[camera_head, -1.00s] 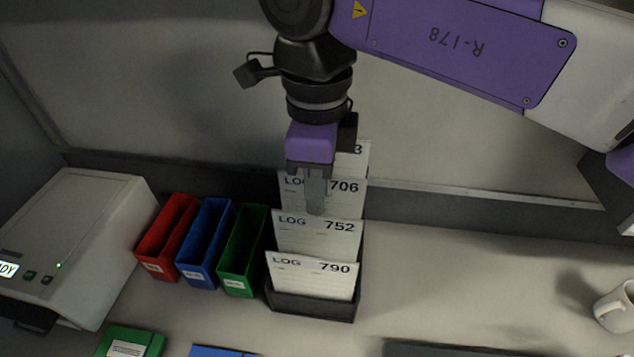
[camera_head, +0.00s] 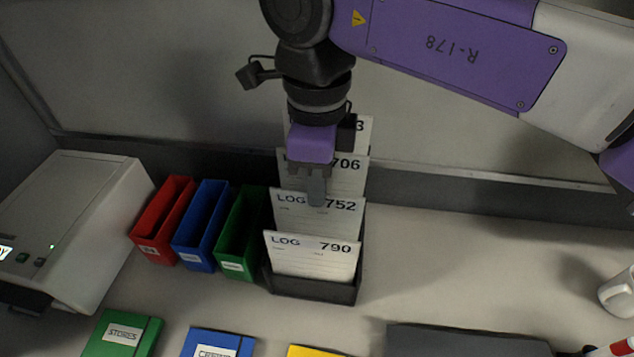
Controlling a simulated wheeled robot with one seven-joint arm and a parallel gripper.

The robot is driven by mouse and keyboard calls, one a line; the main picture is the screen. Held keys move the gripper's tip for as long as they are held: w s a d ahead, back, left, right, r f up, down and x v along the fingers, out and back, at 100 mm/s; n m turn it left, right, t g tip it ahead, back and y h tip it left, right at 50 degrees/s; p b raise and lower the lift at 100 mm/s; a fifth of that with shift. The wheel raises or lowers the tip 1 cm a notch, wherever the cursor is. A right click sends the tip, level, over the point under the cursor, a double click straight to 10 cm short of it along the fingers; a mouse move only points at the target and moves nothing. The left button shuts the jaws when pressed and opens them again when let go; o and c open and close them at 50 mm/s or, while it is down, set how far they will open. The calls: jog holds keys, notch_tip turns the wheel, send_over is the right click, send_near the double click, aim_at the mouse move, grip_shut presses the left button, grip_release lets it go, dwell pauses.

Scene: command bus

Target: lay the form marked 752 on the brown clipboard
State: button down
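The form marked 752 (camera_head: 290,208) stands upright in a dark rack (camera_head: 312,288), between the form marked 706 (camera_head: 347,172) behind it and the form marked 790 (camera_head: 312,258) in front. My gripper (camera_head: 316,190) points down at the top edge of the 752 form. One grey finger overlaps the front of this form, between the word LOG and the number. The other finger is hidden, so I cannot tell whether the form is gripped. No brown clipboard can be made out in view.
Red (camera_head: 162,222), blue (camera_head: 202,225) and green (camera_head: 240,232) bins stand left of the rack, beside a white machine (camera_head: 75,225). Notebooks and a dark flat item (camera_head: 465,342) lie along the front. A white mug (camera_head: 618,292) is at right. The table right of the rack is clear.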

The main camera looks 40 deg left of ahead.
notch_tip(320, 180, up, 12)
jog(key=p, duration=0.7)
jog(key=shift+f+p, duration=0.15)
jog(key=shift+p, duration=0.2)
dwell(0.8)
jog(key=shift+w, duration=0.1)
jog(key=s+d+b, duration=0.3)
jog(key=s+d, duration=0.2)
jog(key=s, duration=0.3)
jog(key=shift+s+d+f, duration=0.15)
jog(key=shift+s+f, duration=0.2)
jog(key=shift+s, duration=0.05)
dwell(0.5)
